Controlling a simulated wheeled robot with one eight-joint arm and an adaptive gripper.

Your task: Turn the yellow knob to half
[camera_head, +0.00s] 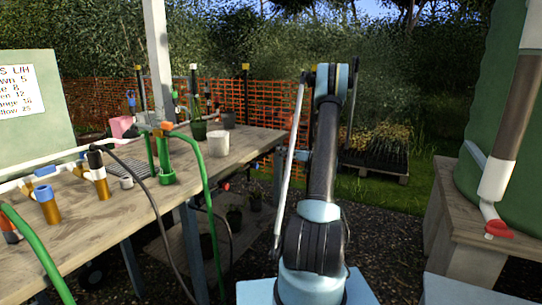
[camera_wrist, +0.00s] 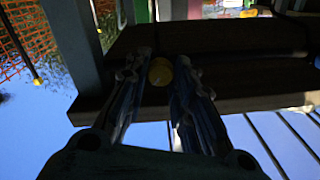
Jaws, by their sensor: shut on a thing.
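The yellow knob (camera_wrist: 160,72) shows in the wrist view as a small round yellow shape at the front of my gripper. My gripper (camera_wrist: 161,60) has one dark finger on each side of the knob and is shut on it. The fingers cover its sides, so I cannot tell its turn angle or any marking. In the head view my arm stands in the middle, and I cannot make out the gripper or the knob there.
A dark beam (camera_wrist: 235,75) lies behind the knob in the wrist view. In the head view, a wooden bench (camera_head: 125,215) on the left carries pipes, valves, a green hose (camera_head: 207,185) and a white cup (camera_head: 219,144). A green tank (camera_head: 490,120) with a red valve handle (camera_head: 499,229) stands on the right.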

